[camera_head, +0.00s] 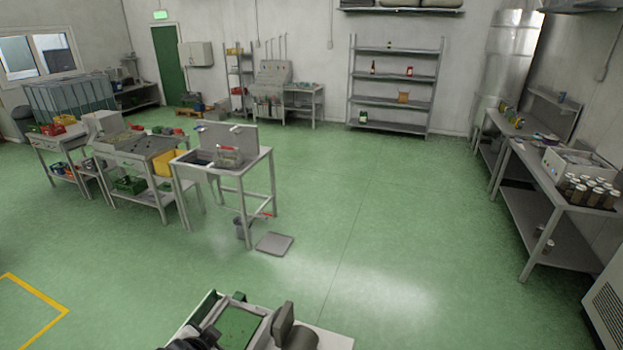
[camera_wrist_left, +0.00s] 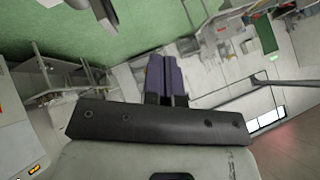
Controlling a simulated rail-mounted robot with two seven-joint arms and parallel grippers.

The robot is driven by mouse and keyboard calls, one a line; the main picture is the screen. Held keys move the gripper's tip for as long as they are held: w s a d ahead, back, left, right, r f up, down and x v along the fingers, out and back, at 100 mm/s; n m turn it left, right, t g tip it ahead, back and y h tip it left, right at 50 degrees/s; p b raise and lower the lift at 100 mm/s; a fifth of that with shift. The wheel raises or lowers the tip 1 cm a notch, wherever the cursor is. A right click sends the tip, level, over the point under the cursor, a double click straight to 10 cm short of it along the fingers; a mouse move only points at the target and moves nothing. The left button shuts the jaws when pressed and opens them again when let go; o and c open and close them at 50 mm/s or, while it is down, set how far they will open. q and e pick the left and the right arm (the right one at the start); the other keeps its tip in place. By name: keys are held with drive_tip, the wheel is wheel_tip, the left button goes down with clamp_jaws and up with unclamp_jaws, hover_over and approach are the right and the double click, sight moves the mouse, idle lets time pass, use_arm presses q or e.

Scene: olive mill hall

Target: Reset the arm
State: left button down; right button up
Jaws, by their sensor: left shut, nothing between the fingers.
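My left gripper (camera_wrist_left: 166,75) shows in the left wrist view. Its two purple-grey fingers are side by side and closed, with nothing held between them. A dark bracket with bolts crosses in front of the pale wrist housing. The wrist view is strongly tilted, with the hall floor at the top left and a window at the right. No gripper can be made out for certain in the head view. My right gripper is not visible.
A wide green floor (camera_head: 340,200) lies clear in the middle. Steel worktables (camera_head: 255,165) stand at left, a shelf rack (camera_head: 392,100) at the back, and a bench (camera_head: 575,190) with jars at right. Equipment with a green bed (camera_head: 240,328) is close at the bottom.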

use_arm(q)
drive_tip(key=s+r+n+p, duration=0.3)
drive_tip(key=s+p, duration=0.1)
drive_tip(key=s, duration=1.1)
drive_tip(key=s+f+n+g+p, duration=0.1)
drive_tip(key=s+f+g+p, duration=0.1)
drive_tip(key=s+f, duration=0.3)
drive_tip(key=s+f+n+g+h+p, duration=0.1)
drive_tip(key=s+f, duration=0.4)
drive_tip(key=s, duration=0.8)
drive_tip(key=shift+s+g+p, duration=0.4)
drive_tip(key=shift+g+p, duration=0.45)
drive_tip(key=shift+g, duration=0.35)
drive_tip(key=shift+w, duration=0.1)
